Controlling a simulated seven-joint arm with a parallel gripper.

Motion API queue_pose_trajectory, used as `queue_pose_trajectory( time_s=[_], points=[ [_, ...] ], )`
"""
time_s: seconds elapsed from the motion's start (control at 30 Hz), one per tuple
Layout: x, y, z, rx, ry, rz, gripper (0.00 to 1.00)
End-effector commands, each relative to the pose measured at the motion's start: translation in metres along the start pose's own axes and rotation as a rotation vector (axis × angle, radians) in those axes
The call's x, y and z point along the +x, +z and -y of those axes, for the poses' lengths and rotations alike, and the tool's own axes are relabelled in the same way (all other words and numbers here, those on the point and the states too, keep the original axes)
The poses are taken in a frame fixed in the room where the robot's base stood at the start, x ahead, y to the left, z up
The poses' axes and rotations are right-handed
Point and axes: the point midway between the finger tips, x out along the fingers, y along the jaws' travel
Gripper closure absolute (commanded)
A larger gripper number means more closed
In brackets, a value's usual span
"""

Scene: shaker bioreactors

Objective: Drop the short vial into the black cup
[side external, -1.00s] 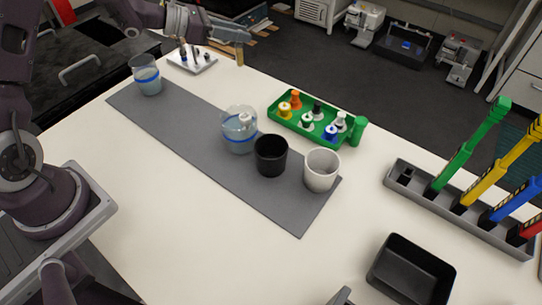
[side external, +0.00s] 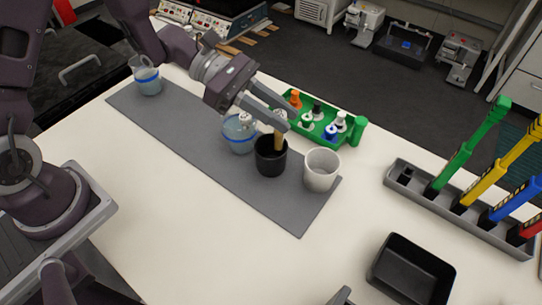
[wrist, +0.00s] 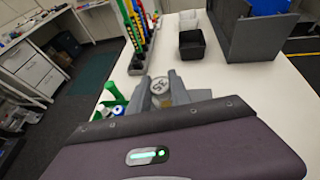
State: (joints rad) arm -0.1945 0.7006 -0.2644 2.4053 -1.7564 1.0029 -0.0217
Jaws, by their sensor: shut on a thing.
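My gripper (side external: 282,118) is shut on a short vial (side external: 279,138) with a tan body and a pale cap. The vial hangs about upright over the mouth of the black cup (side external: 271,160) in the side view. Its lower end overlaps the cup's opening; I cannot tell how deep it is. The cup stands on the grey mat (side external: 200,140). In the wrist view, a round pale cap (wrist: 159,86) shows between the fingers of my gripper (wrist: 168,95). The cup cannot be made out there.
A white cup (side external: 321,170) stands close right of the black cup, and a blue-banded beaker (side external: 239,140) close left. A green tray (side external: 314,131) of capped bottles lies behind. A black bin (side external: 411,270) and a grey rack (side external: 460,210) are right.

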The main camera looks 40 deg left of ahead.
Motion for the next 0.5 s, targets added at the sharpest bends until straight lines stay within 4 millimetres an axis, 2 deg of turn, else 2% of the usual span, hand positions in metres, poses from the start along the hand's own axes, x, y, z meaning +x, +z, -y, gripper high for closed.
queue_pose_trajectory(
  time_s=[0.3, 0.5],
  points=[
    [0.017, -0.041, -0.001, -0.004, 0.002, 0.0, 1.0],
    [0.019, -0.048, -0.001, -0.002, 0.003, 0.0, 1.0]
  ],
)
